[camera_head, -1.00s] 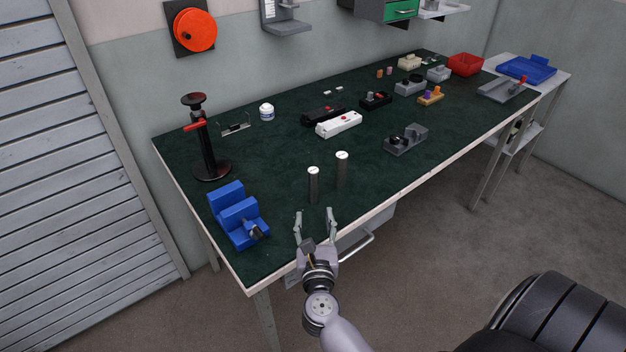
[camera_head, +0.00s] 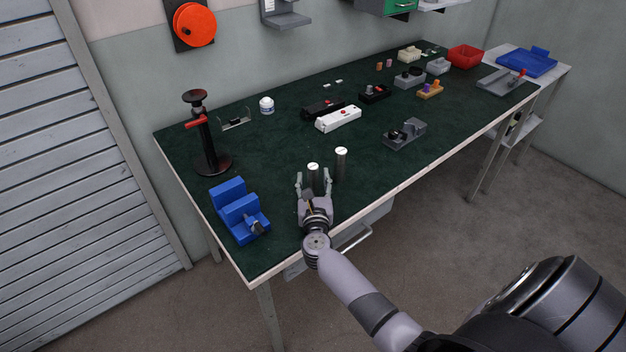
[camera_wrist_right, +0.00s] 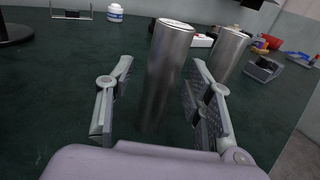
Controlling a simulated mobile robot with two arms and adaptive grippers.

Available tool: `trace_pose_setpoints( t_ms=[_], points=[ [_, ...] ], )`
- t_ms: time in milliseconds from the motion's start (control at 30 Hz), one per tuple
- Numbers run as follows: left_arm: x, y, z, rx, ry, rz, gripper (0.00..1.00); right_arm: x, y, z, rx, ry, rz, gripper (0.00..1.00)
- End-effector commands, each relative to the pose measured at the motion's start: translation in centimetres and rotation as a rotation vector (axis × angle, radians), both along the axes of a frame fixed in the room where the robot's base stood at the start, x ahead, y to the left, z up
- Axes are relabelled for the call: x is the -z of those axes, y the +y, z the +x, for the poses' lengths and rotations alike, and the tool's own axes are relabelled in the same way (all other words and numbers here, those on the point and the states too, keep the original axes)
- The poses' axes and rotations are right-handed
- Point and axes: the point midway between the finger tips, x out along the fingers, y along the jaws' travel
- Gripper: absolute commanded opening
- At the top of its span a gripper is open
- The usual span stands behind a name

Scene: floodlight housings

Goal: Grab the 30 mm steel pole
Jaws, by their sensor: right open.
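Two upright steel poles with pale tops stand on the green bench top. The left pole (camera_head: 313,179) is between the fingers of my right gripper (camera_head: 313,184). In the right wrist view the near pole (camera_wrist_right: 164,75) stands between the open fingers (camera_wrist_right: 160,88), with a gap on each side. The other pole (camera_head: 341,166) stands just to the right, outside the gripper; it also shows behind the right finger in the wrist view (camera_wrist_right: 228,50). I cannot read which diameter each pole has. My left gripper is not in view.
A blue V-shaped block (camera_head: 238,212) is left of the gripper. A black stand with a red handle (camera_head: 207,140) is behind it. A white box (camera_head: 338,119) and a grey fixture (camera_head: 405,134) lie farther back. The workbench's (camera_head: 400,187) front edge is below the gripper.

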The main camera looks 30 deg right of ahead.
Motion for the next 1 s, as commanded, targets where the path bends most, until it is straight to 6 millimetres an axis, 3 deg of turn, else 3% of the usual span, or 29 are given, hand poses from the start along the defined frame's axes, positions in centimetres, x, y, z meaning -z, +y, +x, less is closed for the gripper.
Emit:
trace_pose_setpoints(
  t_ms=[200, 900, 1000],
  points=[
    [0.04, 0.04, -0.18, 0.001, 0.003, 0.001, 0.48, 0.03, 0.02, 0.01, 0.000, 0.000, 0.000, 0.47],
    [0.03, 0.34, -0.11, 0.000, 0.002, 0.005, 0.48, 0.02, 0.04, -0.01, -0.001, -0.001, 0.001, 0.00],
    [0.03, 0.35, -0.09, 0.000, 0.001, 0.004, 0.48, 0.02, 0.04, 0.00, -0.001, 0.000, 0.000, 0.00]
  ],
)
